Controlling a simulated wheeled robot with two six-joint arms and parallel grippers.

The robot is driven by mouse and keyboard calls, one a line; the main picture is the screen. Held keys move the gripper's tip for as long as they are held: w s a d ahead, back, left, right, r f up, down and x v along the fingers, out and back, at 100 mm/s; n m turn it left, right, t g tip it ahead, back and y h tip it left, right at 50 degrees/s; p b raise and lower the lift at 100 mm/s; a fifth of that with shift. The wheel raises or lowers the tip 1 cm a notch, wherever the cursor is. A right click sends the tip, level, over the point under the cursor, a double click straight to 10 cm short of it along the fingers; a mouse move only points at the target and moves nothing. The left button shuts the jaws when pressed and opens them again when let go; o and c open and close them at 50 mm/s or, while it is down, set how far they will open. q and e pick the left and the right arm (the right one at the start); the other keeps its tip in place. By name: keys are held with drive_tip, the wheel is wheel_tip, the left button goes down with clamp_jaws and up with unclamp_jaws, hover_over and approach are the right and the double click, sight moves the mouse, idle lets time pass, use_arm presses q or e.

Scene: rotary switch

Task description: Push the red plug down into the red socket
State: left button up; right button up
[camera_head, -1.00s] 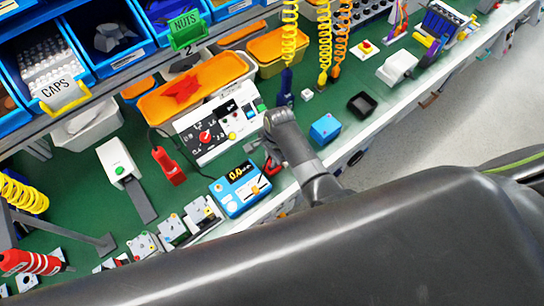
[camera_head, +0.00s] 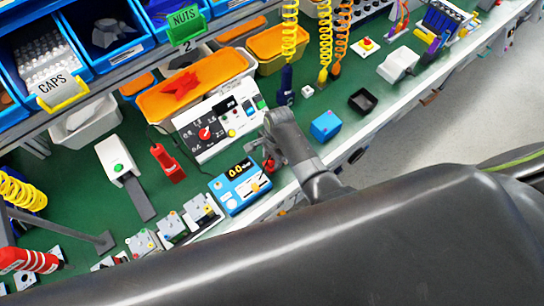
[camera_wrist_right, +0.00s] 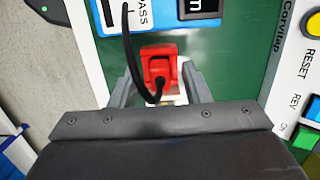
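The red plug (camera_wrist_right: 160,75) with a black cable is in the right wrist view, between my right gripper's fingers. It is at the red socket (camera_wrist_right: 158,52), a wider red block, and I cannot tell how deep it sits. My right gripper (camera_wrist_right: 162,90) looks open, a finger on each side of the plug with small gaps. In the head view the gripper (camera_head: 258,155) is at the bench's front edge, and a little red of the plug or socket shows beside it. My left gripper is not in view.
A blue meter (camera_head: 240,187) stands left of the gripper, and a white panel (camera_head: 217,127) with knobs stands behind it. A blue box (camera_head: 325,126) is to the right. A red upright piece (camera_head: 168,163) stands further left. Open green bench lies between them.

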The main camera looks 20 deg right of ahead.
wheel_tip(320, 180, up, 17)
drive_tip(key=d+p, duration=0.1)
drive_tip(key=d, duration=0.1)
drive_tip(key=shift+w+r, duration=0.2)
drive_tip(key=shift+w, duration=0.1)
drive_tip(key=shift+f, duration=0.1)
idle(0.7)
